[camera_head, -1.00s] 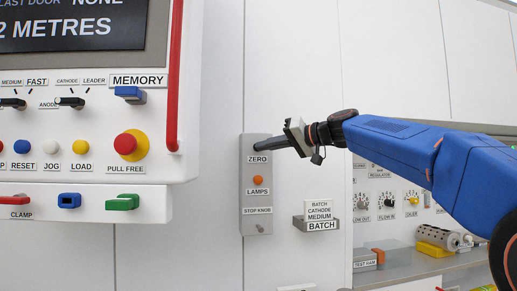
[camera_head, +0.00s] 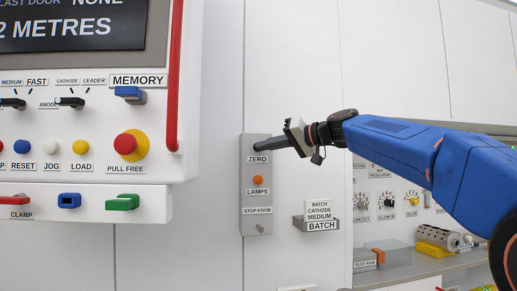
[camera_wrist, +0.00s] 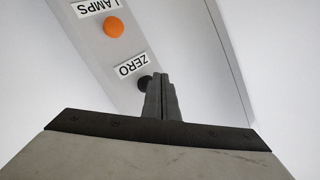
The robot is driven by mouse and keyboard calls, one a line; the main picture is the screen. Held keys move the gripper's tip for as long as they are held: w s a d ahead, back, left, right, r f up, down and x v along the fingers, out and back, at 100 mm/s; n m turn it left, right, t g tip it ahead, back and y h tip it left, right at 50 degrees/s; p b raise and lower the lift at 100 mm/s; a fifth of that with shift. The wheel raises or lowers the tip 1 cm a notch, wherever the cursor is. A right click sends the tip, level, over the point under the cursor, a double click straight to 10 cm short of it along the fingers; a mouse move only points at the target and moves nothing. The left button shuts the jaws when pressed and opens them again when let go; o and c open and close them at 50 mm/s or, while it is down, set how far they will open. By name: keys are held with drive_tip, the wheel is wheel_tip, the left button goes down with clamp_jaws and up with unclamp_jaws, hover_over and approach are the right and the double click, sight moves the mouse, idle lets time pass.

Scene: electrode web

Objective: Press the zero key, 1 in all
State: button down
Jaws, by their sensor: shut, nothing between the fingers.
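The grey key plate (camera_head: 258,222) is mounted on the white wall, with labels ZERO, LAMPS and STOP KNOB from top to bottom. In the head view my gripper (camera_head: 257,146) hides the zero key, its fingertips just above the ZERO label. In the wrist view the dark zero key (camera_wrist: 144,83) shows partly beside my shut fingers (camera_wrist: 161,84), next to the ZERO label (camera_wrist: 132,65). The fingertips overlap the key's edge in that view; I cannot tell whether they touch it. My gripper is shut and empty.
An orange lamps key (camera_head: 258,180) sits below ZERO, and a small stop knob (camera_head: 260,228) below that. A batch card holder (camera_head: 318,222) juts out to the right. The white control panel (camera_head: 155,200) with a red bar (camera_head: 173,100) stands to the left. Bare wall lies between.

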drive_tip(key=shift+w, duration=0.15)
drive_tip(key=shift+w+a, duration=0.1)
drive_tip(key=shift+w, duration=0.2)
drive_tip(key=shift+w+a, duration=0.15)
drive_tip(key=shift+w, duration=0.25)
idle(1.0)
idle(0.3)
drive_tip(key=shift+s+d, duration=0.25)
drive_tip(key=shift+s, duration=0.6)
drive_tip(key=shift+s+d, duration=0.25)
drive_tip(key=shift+s, duration=0.55)
drive_tip(key=shift+s+d, duration=0.2)
drive_tip(key=shift+s, duration=0.6)
drive_tip(key=shift+s+d, duration=0.25)
drive_tip(key=shift+s, duration=0.55)
